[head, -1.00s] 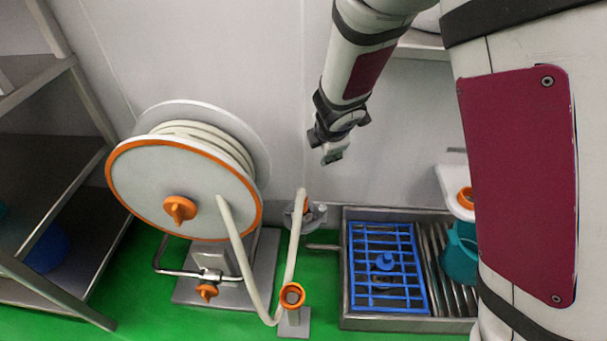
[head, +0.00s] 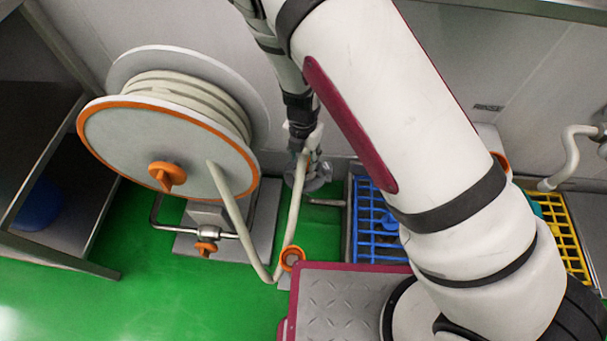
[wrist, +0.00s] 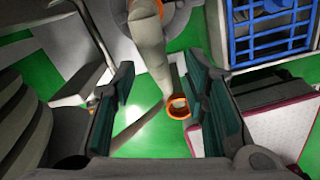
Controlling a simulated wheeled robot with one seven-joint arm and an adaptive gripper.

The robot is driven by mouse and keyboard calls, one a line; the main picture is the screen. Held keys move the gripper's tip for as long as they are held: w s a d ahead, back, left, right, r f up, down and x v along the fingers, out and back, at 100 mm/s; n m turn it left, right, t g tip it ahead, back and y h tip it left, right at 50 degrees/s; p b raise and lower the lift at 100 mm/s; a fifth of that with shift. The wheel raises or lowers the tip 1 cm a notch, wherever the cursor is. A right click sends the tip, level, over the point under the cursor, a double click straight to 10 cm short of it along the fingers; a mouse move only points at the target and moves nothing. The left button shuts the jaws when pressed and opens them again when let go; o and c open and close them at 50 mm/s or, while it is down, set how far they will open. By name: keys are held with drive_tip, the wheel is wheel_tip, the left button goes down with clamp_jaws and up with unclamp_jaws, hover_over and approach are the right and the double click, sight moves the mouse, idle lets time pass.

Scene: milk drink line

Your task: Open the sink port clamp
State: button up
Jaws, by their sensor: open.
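The sink port (head: 318,180) is a round grey metal fitting low by the wall, partly hidden behind the hose and my gripper. An orange part, which looks like its clamp (wrist: 146,10), shows at the top edge of the wrist view around the hose end; whether it is open or shut I cannot tell. The pale hose (wrist: 148,50) runs from there toward an orange ring (wrist: 178,106). My gripper (wrist: 162,100) is open and empty, its dark fingers wide apart, with the hose seen between them. In the head view my gripper (head: 298,150) is just above the port.
A hose reel (head: 165,145) with an orange rim and knob stands left. A pipe valve with an orange handle (head: 206,248) is below it. A blue rack (head: 372,220) sits in the tray at right. A metal shelf (head: 75,235) stands far left. Green floor is free at front left.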

sight(303, 178)
wheel_tip(303, 178, down, 12)
drive_tip(key=b, duration=0.5)
drive_tip(key=shift+c, duration=0.3)
clamp_jaws()
